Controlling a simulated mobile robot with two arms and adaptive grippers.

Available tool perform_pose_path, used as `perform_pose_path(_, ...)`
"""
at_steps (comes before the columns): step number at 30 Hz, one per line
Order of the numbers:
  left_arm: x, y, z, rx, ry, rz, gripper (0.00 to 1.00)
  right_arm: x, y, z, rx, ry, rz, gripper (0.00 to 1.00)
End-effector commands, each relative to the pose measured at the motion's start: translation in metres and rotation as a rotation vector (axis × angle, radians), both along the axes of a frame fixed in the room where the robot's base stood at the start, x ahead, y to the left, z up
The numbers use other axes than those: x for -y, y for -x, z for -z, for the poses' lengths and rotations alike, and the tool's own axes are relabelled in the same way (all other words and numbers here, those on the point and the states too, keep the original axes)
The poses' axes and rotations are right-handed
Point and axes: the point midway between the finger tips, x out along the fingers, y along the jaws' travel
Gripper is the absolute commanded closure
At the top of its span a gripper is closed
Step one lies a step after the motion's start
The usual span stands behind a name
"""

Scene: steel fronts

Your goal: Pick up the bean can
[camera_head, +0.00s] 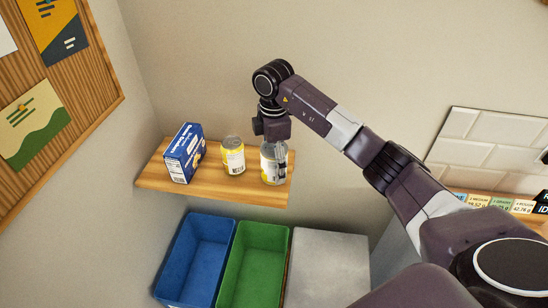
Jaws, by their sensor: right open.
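Two cans with yellow and pale labels stand upright on a wooden wall shelf (215,188). One can (233,157) is in the middle of the shelf. The other can (269,168) is near the shelf's right end. The print is too small to tell which one holds beans. My right gripper (280,155) reaches down from above at the right can, with a dark finger in front of its upper right side. It is open. I cannot tell whether it touches the can. My left gripper is not in view.
A blue box (185,153) stands on the shelf's left part. Below are a blue bin (197,258), a green bin (254,265) and a grey surface (328,268). Price labels (500,203) show at right.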

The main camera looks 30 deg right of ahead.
Motion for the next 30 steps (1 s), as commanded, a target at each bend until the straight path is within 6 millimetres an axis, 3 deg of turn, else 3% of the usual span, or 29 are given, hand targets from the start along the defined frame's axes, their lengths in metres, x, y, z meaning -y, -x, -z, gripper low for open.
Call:
perform_pose_path(10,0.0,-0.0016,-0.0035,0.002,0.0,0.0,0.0,-0.0001,-0.0001,0.0102,0.002,0.0,-0.001,0.26)
perform_pose_path(26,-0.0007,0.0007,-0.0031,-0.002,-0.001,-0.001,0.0,-0.0002,-0.0001,0.0097,0.002,0.0,-0.001,0.84)
perform_pose_path(30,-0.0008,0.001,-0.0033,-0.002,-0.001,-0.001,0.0,-0.0003,-0.0007,0.0084,0.004,0.0,-0.001,0.87)
